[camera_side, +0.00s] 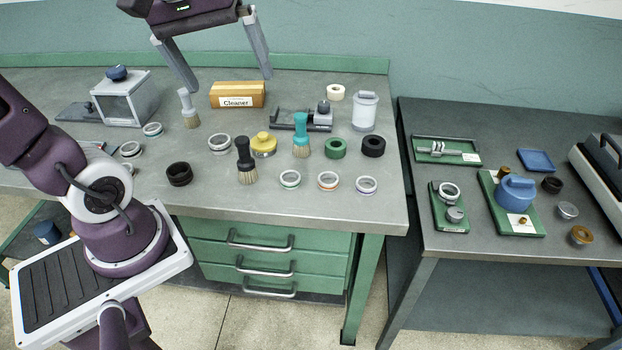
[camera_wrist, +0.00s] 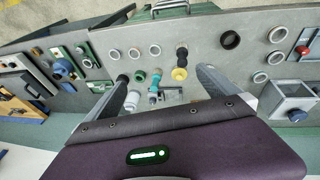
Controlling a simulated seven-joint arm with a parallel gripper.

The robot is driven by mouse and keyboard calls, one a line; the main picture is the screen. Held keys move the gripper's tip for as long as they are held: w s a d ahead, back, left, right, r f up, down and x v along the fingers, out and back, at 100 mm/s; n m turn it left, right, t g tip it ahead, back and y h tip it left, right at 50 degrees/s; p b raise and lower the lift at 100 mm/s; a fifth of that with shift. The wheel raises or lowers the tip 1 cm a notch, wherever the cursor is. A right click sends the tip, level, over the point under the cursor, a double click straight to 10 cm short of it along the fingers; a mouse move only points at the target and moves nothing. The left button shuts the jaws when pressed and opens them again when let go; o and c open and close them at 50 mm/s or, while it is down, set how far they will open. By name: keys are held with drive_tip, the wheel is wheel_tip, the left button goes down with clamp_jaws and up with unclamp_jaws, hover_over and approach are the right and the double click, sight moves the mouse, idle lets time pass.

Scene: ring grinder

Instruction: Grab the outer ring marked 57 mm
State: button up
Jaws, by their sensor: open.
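Several pale rings lie on the grey bench; no 57 mm mark can be read on any. In the side view, three stand in a row near the front edge: a green-banded ring (camera_side: 290,187), an orange-banded ring (camera_side: 328,188) and a blue-banded ring (camera_side: 366,191). My gripper (camera_side: 232,83) is open and empty, high above the back of the bench. In the wrist view, my gripper (camera_wrist: 161,78) shows its fingers wide apart, with the three front rings beyond them.
A Cleaner box (camera_side: 238,101) and a grey boxy machine (camera_side: 128,103) stand at the back. A second table (camera_side: 470,235) is at right.

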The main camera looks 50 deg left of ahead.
drive_tip(key=s+d+f+m, duration=0.1)
drive_tip(key=s+d+m, duration=0.1)
drive_tip(key=m, duration=0.1)
drive_tip(key=s+d+f+m+t, duration=0.1)
drive_tip(key=s+d+m, duration=0.1)
drive_tip(key=s+m, duration=0.1)
drive_tip(key=s+d+f+m+t, duration=0.1)
drive_tip(key=s+d+m, duration=0.1)
drive_tip(key=d+m, duration=0.1)
drive_tip(key=shift+s+f+m+h, duration=0.15)
drive_tip(key=shift+s+m+h, duration=0.15)
drive_tip(key=shift+h, duration=0.1)
drive_tip(key=shift+c, duration=1.1)
drive_tip(key=shift+s+d+f+m, duration=0.15)
drive_tip(key=shift+m, duration=0.15)
drive_tip(key=shift+c, duration=1.4)
drive_tip(key=w+a+n+g, duration=0.2)
drive_tip(key=w+a+n, duration=0.2)
drive_tip(key=w+a, duration=0.3)
drive_tip(key=n+g+h, duration=0.1)
drive_tip(key=n+g, duration=0.3)
drive_tip(key=n, duration=0.6)
hover_over(218, 135)
drive_tip(key=d, duration=0.1)
wheel_tip(218, 135, down, 16)
drive_tip(key=f, duration=0.5)
drive_tip(key=d+f, duration=0.1)
drive_tip(key=f, duration=0.1)
drive_tip(key=shift+s+f, duration=0.3)
